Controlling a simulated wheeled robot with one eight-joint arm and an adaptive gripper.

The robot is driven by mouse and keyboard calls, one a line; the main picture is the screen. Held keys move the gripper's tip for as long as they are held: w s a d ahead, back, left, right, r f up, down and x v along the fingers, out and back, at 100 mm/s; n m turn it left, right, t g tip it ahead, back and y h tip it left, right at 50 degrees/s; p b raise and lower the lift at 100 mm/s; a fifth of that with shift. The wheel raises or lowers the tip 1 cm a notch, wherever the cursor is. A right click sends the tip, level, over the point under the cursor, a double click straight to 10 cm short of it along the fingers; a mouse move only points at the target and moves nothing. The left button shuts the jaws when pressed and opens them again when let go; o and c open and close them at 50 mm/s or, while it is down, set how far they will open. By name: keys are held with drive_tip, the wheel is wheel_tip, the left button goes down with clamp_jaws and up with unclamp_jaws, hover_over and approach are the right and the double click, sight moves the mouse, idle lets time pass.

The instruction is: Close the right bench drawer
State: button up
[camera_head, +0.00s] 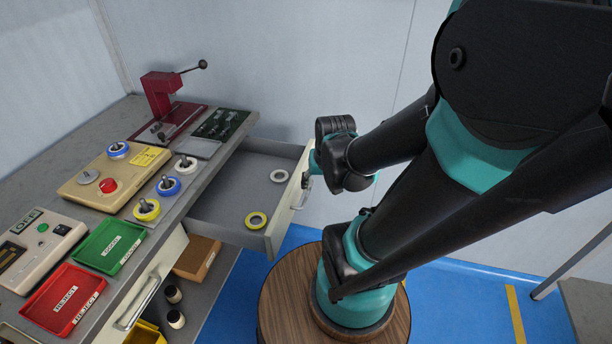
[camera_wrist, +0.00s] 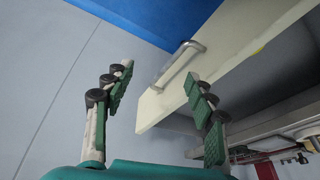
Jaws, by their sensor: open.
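The right bench drawer (camera_head: 232,213) is pulled out from the bench, with a white ring (camera_head: 279,176) and a yellow ring (camera_head: 256,220) lying in it. Its pale front panel (camera_wrist: 235,55) and metal handle (camera_wrist: 180,62) show in the wrist view. The handle lies beyond and between my fingers as seen there. My gripper (camera_wrist: 158,85) is open with nothing between its fingers. In the head view, my gripper (camera_head: 310,172) is at the outer side of the drawer front, near its far end, partly hidden by my wrist. I cannot tell whether it touches the panel.
The bench top holds a red press (camera_head: 162,95), a beige control box (camera_head: 110,180), a green tray (camera_head: 110,246) and a red tray (camera_head: 64,300). Under it are a brown bin (camera_head: 197,258) and dark jars. A pale wall stands behind the drawer. Blue floor shows at right.

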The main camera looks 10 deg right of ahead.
drive_tip(key=w+d+m, duration=0.1)
drive_tip(key=w+m, duration=0.2)
drive_tip(key=w+d+r+m+g, duration=0.1)
drive_tip(key=w+m, duration=0.2)
drive_tip(key=m, duration=0.1)
drive_tip(key=w+d+m, duration=0.2)
drive_tip(key=w+m, duration=0.1)
drive_tip(key=w, duration=0.1)
drive_tip(key=shift+r+m+g+y, duration=0.3)
drive_tip(key=shift+r+m+y, duration=0.1)
drive_tip(key=c, duration=1)
drive_tip(key=w+d+m, duration=0.2)
drive_tip(key=m, duration=0.1)
drive_tip(key=w+d+f+m+y, duration=0.1)
drive_tip(key=w+d+m, duration=0.1)
drive_tip(key=w+m, duration=0.1)
drive_tip(key=w+d+m+g, duration=0.1)
drive_tip(key=w+d+m, duration=0.1)
drive_tip(key=w+m, duration=0.1)
drive_tip(key=shift+f+m, duration=0.2)
drive_tip(key=shift+m, duration=0.4)
clamp_jaws()
drive_tip(key=w+a+f, duration=0.3)
drive_tip(key=a+f, duration=0.2)
drive_tip(key=f, duration=0.5)
drive_tip(key=shift+w+m, duration=0.4)
drive_tip(key=shift+a, duration=0.15)
hover_over(256, 163)
drive_tip(key=shift+s, duration=0.1)
